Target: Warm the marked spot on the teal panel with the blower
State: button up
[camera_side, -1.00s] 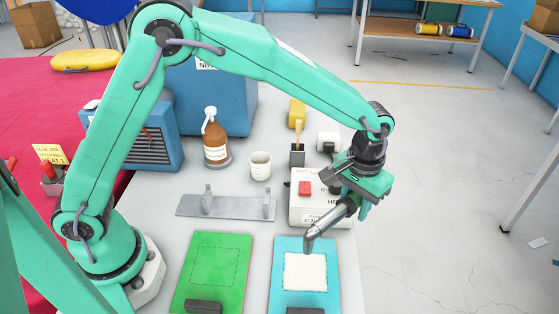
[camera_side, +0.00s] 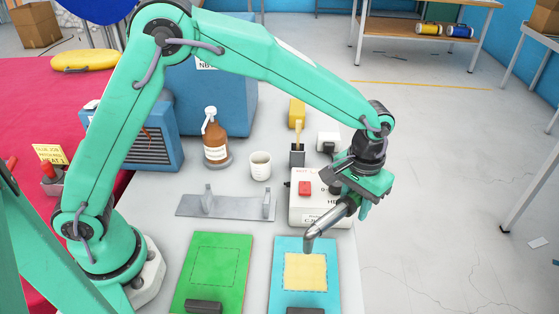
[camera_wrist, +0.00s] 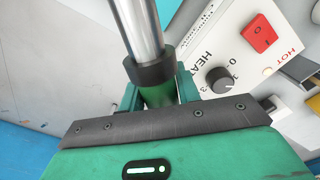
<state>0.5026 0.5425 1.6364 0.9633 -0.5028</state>
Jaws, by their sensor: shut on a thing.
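The teal panel (camera_side: 331,288) lies flat at the front right of the table. Its marked spot is a pale yellow square patch (camera_side: 306,272) inside a dashed outline. My gripper (camera_side: 350,203) is shut on the blower (camera_side: 320,228), whose metal nozzle angles down to the left. The nozzle tip is above the far edge of the patch and appears apart from it. In the wrist view, the blower's green body and metal tube (camera_wrist: 145,35) show between the jaws of my gripper (camera_wrist: 158,95). The panel's patch is not in the wrist view.
The white heat box (camera_side: 320,215) with a red switch (camera_side: 305,188) and dial (camera_wrist: 219,80) stands behind the blower. A green panel (camera_side: 178,299) lies left of the teal one. A grey stand (camera_side: 230,208), white cup (camera_side: 260,167) and brown bottle (camera_side: 216,148) stand farther back.

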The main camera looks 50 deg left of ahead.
jog(key=shift+r, duration=5.95)
jog(key=shift+a, duration=0.1)
